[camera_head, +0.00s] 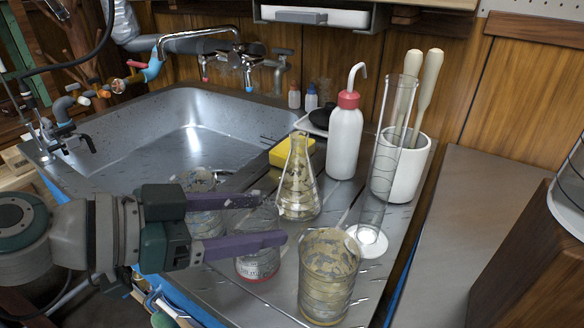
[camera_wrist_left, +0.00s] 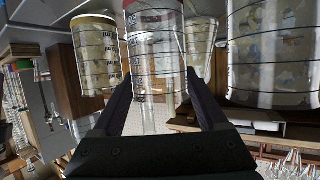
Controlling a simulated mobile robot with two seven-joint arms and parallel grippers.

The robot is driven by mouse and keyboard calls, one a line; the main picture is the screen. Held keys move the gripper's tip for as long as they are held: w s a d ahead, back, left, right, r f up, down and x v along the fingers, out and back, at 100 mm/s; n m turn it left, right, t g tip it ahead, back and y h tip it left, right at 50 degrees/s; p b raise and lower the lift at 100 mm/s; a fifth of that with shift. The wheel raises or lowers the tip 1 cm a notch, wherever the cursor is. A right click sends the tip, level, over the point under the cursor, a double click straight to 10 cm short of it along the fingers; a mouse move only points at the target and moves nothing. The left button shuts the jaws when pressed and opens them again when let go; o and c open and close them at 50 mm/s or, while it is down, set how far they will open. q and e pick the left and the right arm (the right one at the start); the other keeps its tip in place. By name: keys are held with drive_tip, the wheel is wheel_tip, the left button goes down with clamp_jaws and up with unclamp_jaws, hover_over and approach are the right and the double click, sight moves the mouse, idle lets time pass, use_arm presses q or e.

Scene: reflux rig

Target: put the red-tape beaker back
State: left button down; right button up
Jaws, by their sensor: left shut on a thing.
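The red-tape beaker (camera_head: 258,264) is clear glass with a red band near its base. It is upright over the steel drainboard, near its front edge, and I cannot tell whether it touches. My left gripper (camera_head: 270,219) comes in from the left with its purple fingers shut around the beaker, which hides part of its upper side. In the left wrist view the beaker (camera_wrist_left: 156,45) appears upside down between the fingers (camera_wrist_left: 165,90), its red band at the top. My right gripper is not in view.
A stained beaker (camera_head: 328,275) stands close on the right, another (camera_head: 203,195) behind the gripper. A conical flask (camera_head: 298,185), a tall cylinder (camera_head: 382,165), a wash bottle (camera_head: 345,140) and a white pot (camera_head: 400,170) crowd the drainboard (camera_head: 270,297). The sink (camera_head: 190,135) lies behind left.

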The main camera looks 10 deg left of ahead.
use_arm(q)
drive_tip(key=shift+f, duration=0.2)
drive_tip(key=shift+f, duration=0.1)
unclamp_jaws()
drive_tip(key=shift+s+a+r, duration=0.1)
drive_tip(key=shift+a+r, duration=0.1)
drive_tip(key=shift+r, duration=0.1)
drive_tip(key=v, duration=1.1)
drive_tip(key=s+d+f+g+y, duration=0.2)
drive_tip(key=s+d+f+g, duration=0.4)
drive_tip(key=s, duration=0.4)
drive_tip(key=s+a+n+y, duration=0.3)
drive_tip(key=a+n+y, duration=0.2)
drive_tip(key=n+y, duration=0.2)
drive_tip(key=shift+y, duration=0.3)
